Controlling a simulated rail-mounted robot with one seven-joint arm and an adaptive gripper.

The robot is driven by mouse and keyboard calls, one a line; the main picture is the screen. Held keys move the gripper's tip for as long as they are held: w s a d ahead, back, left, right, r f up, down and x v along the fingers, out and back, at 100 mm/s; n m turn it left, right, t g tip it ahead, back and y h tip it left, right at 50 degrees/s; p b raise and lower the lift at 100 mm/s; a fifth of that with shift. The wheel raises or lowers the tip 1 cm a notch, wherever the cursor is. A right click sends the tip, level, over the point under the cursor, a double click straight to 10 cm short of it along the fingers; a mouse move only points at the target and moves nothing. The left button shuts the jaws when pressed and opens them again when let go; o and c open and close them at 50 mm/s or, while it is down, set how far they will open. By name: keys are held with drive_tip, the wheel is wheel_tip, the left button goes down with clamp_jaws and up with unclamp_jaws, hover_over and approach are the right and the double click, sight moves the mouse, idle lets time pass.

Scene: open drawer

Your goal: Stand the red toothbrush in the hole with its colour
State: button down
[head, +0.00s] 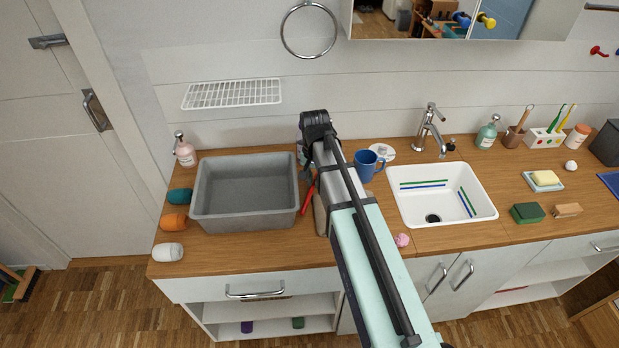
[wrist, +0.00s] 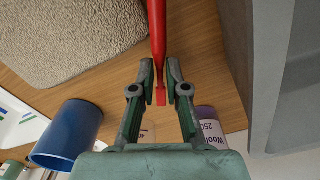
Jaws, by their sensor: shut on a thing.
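The red toothbrush (wrist: 157,32) is between the fingertips of my gripper (wrist: 161,88) in the wrist view, with the fingers closed on it. Its red length runs up out of that view. In the head view a red part of it (head: 307,199) shows beside my arm, right of the grey basin; my gripper is mostly hidden behind the arm there. The white toothbrush holder (head: 534,140) stands at the back right of the counter, with coloured marks on its front.
The grey basin (head: 201,211) is left of my arm. A blue mug (head: 366,166) and the sink (head: 404,205) are right of it. A brown cup (head: 513,137) and a soap bottle (head: 487,132) stand left of the holder. A beige textured thing (wrist: 70,35) lies near my gripper.

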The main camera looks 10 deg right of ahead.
drive_tip(key=shift+w+a+f+p, duration=0.45)
drive_tip(key=shift+w+f, duration=0.25)
drive_tip(key=shift+w, duration=0.2)
drive_tip(key=shift+f, duration=0.35)
drive_tip(key=c, duration=1.2)
unclamp_jaws()
wheel_tip(320, 180, up, 11)
drive_tip(key=b, duration=0.3)
drive_tip(key=shift+o, duration=0.6)
drive_tip(key=shift+r+b, duration=0.3)
drive_tip(key=shift+r, duration=0.4)
